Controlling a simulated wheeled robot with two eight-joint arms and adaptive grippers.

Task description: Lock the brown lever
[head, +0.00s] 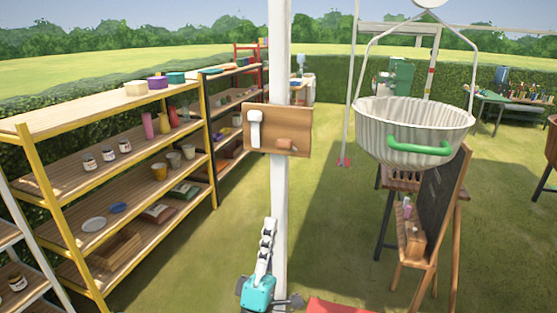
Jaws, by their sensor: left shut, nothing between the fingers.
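A wooden board (265,139) is fixed to a white post (280,190) in the middle of the head view. On its right half sits the brown lever (293,144), which looks short and lies roughly sideways. On its left half is a white lever (255,131), hanging downward. I cannot tell from here whether the brown lever is latched. My left gripper (268,224) is shut and empty. It points upward in front of the post, below the board and apart from both levers. My right gripper is out of view.
A yellow-framed shelf (115,170) with jars, pots and bags stands at the left. A ribbed hanging basin (415,128) with a green handle (418,149) hangs at the right, above a chalkboard easel (440,220). Grass is open between the post and the easel.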

